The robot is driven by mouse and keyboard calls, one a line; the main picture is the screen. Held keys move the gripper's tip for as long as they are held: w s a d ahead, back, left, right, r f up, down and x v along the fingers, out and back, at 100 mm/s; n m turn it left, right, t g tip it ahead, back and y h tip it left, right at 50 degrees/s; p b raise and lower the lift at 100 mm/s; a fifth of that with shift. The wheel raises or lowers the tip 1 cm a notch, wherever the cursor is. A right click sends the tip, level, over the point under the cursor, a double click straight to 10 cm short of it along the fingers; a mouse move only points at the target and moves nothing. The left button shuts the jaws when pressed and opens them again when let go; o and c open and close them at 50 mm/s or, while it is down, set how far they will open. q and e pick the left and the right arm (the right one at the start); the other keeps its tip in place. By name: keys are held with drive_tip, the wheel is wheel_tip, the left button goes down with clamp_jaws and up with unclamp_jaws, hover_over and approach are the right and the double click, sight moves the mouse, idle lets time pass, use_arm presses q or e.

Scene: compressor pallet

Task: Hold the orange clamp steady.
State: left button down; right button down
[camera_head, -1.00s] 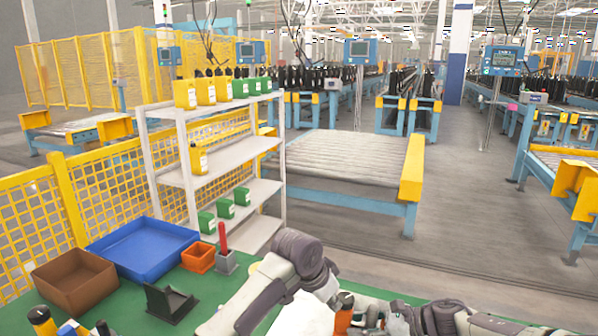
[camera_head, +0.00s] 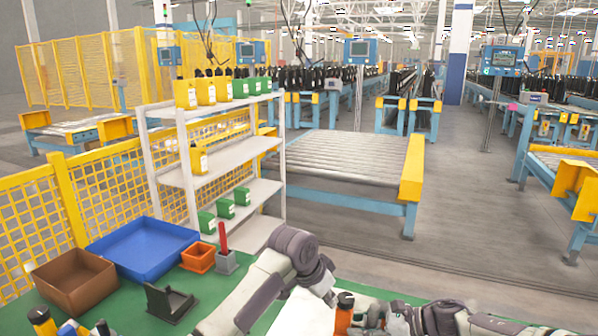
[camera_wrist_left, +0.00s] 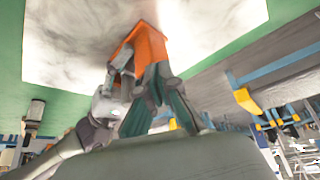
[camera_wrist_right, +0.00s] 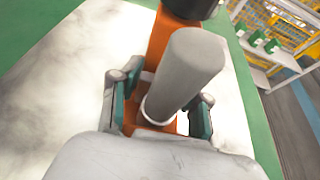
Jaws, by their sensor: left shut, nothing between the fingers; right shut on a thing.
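The orange clamp (camera_head: 343,318) with a black top stands upright at the front edge of the head view, on a white sheet. In the left wrist view the clamp (camera_wrist_left: 148,42) lies just beyond my left gripper (camera_wrist_left: 155,88), whose fingers are together and empty. In the head view my left gripper (camera_head: 328,295) is close beside the clamp's top. My right gripper (camera_wrist_right: 160,108) is shut on the clamp (camera_wrist_right: 165,45), with a finger on either side of it. A grey cylinder (camera_wrist_right: 185,70) at the clamp hides part of the grip.
The green table holds a brown bin (camera_head: 75,280), a blue tray (camera_head: 145,245), a small orange box (camera_head: 198,257), a grey holder with a red piece (camera_head: 226,262) and a black stand (camera_head: 170,302). A white shelf (camera_head: 228,160) stands behind. Green table between the stand and clamp is partly covered by my left arm.

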use_arm(q)
drive_tip(key=shift+r, duration=0.1)
drive_tip(key=shift+s+a+r, duration=0.1)
drive_tip(key=shift+a+r, duration=0.05)
drive_tip(key=shift+r, duration=1.35)
drive_tip(key=shift+s+a+r, duration=0.1)
drive_tip(key=shift+a+r, duration=0.05)
drive_tip(key=shift+r, duration=1.3)
wheel_tip(320, 180, down, 6)
drive_tip(key=s+d, duration=0.2)
drive_tip(key=shift+w+d, duration=0.15)
